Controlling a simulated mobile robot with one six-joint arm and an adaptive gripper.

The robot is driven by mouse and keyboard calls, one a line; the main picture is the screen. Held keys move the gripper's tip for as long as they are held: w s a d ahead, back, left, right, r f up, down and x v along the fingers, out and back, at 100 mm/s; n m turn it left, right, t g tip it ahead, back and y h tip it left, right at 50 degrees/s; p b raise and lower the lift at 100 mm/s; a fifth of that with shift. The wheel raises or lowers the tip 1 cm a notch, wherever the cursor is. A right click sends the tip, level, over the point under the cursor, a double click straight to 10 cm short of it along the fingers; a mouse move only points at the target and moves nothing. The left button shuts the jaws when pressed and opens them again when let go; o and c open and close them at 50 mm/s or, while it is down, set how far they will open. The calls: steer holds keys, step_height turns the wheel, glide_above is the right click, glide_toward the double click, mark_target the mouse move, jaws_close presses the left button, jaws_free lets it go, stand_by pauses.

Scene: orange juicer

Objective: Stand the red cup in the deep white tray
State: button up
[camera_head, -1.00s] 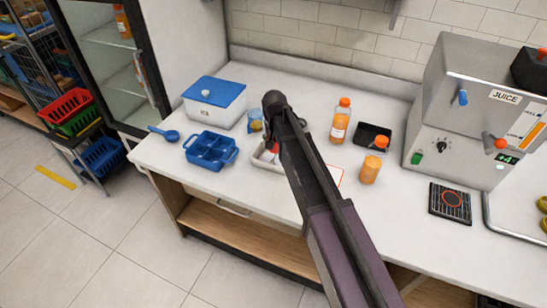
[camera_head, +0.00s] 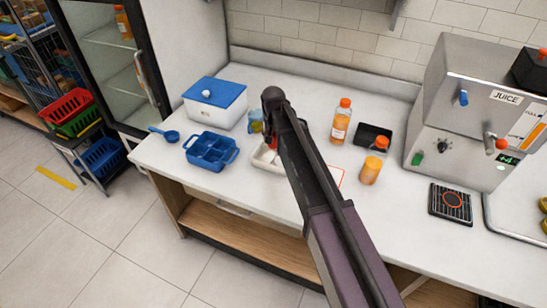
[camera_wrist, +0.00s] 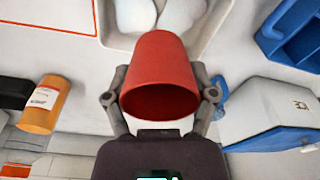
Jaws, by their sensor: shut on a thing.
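The red cup (camera_wrist: 160,75) is between the two fingers of my gripper (camera_wrist: 159,88) in the wrist view. The gripper is shut on its sides, and the cup's open mouth faces the wrist camera. In the head view a bit of the red cup (camera_head: 272,143) shows beside my arm, over or at the white tray (camera_head: 262,160). The tray's wall (camera_wrist: 106,20) shows beyond the cup in the wrist view, with pale rounded shapes inside it. My arm hides much of the tray in the head view, and I cannot tell whether the cup touches it.
A small blue-and-yellow cup (camera_head: 255,121) is close behind the tray. Orange bottles (camera_head: 341,121) and a juicer (camera_head: 470,110) stand to the right.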

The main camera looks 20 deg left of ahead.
steer(key=b, duration=0.4)
glide_above(274, 160)
steer(key=shift+s+f, duration=0.2)
steer(key=shift+f, duration=2.35)
steer(key=shift+f+b, duration=0.1)
steer(key=shift+b, duration=0.2)
steer(key=shift+f+b, duration=1.75)
steer(key=shift+f, duration=0.2)
steer(key=o, duration=0.8)
steer(key=shift+r, duration=0.25)
steer(key=r+p, duration=0.4)
steer(key=s+r+p, duration=0.1)
steer(key=r+p, duration=0.7)
steer(key=shift+s+d, duration=0.2)
